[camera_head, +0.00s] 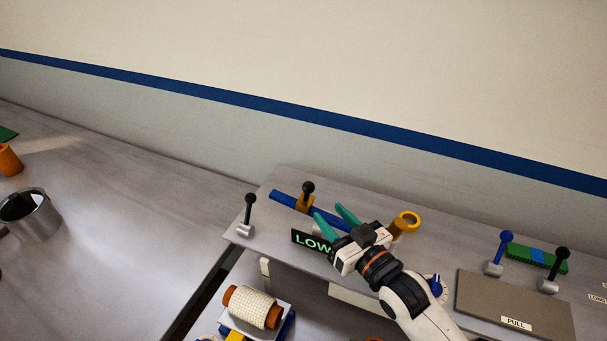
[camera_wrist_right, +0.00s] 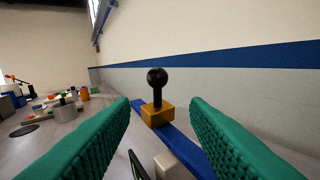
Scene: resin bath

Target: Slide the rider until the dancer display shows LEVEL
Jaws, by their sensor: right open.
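The rider (camera_head: 304,203) is an orange-brown block with a black ball knob, sitting on a blue rail (camera_head: 284,197) at the back of the grey bench panel. In the right wrist view the rider (camera_wrist_right: 157,116) stands upright between and beyond my fingers. The dancer display (camera_head: 310,241) is black with green letters; I read LOW, and its right end is covered by my gripper. My right gripper (camera_head: 328,213) is open and empty, its green fingers pointing at the rider from the right, apart from it. My left gripper is not in view.
A black-knobbed lever (camera_head: 247,212) stands left of the rail. An orange ring-topped piece (camera_head: 406,223) is behind my right wrist. A cream spool (camera_head: 252,306) lies below in front. Blue and black levers and a PULL panel (camera_head: 515,302) are at right.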

